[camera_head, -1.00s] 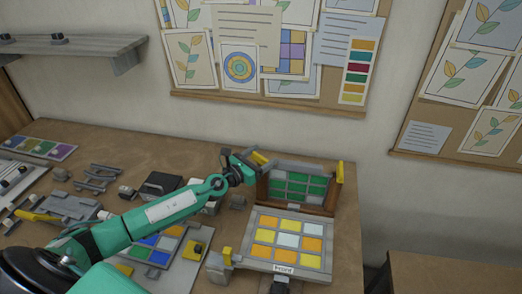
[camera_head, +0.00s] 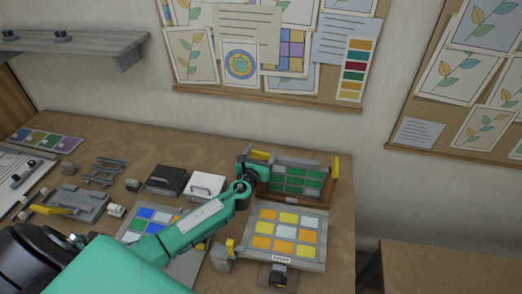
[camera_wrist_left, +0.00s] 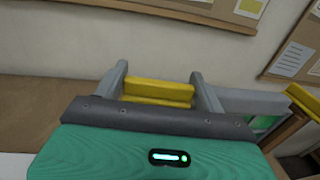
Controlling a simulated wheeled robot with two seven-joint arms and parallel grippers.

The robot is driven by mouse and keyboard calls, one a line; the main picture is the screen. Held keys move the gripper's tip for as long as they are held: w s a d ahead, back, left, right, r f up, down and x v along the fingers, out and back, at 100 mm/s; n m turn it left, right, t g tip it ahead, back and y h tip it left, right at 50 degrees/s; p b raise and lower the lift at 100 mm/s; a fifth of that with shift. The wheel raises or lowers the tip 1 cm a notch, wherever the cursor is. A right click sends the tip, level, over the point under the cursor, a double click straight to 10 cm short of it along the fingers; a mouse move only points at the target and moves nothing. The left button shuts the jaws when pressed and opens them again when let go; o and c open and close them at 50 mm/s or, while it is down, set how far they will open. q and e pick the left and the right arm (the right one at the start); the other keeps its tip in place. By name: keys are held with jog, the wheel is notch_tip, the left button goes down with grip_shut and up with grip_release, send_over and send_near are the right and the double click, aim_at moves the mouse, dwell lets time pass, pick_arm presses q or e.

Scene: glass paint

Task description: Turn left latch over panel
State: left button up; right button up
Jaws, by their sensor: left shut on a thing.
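The green-tiled panel (camera_head: 301,183) stands upright in a brown wooden frame at the back right of the bench. The left latch (camera_head: 260,155) is a yellow bar at the frame's top left corner, lying roughly sideways. My left gripper (camera_head: 251,163) is at that corner, shut on the latch. In the left wrist view the yellow latch (camera_wrist_left: 158,90) sits between the two grey fingers. The right latch (camera_head: 336,167) is a yellow bar standing upright at the frame's right end. My left arm hides part of the frame's left side. My right gripper is not in view.
A panel with yellow, orange and white tiles (camera_head: 286,236) lies in front of the frame. A yellow-topped block (camera_head: 229,246) stands at its left. Two handled boxes (camera_head: 206,187) and grey fixtures (camera_head: 73,203) lie to the left. The wall is close behind.

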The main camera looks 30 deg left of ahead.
aim_at(261, 152)
pick_arm(q)
jog(key=shift+n+y, duration=0.6)
jog(key=shift+y, duration=0.6)
jog(key=o, duration=1)
jog(key=shift+r, duration=0.1)
notch_tip(261, 152, up, 20)
jog(key=shift+f+b, duration=0.1)
jog(key=shift+b, duration=1.15)
jog(key=shift+f, duration=0.1)
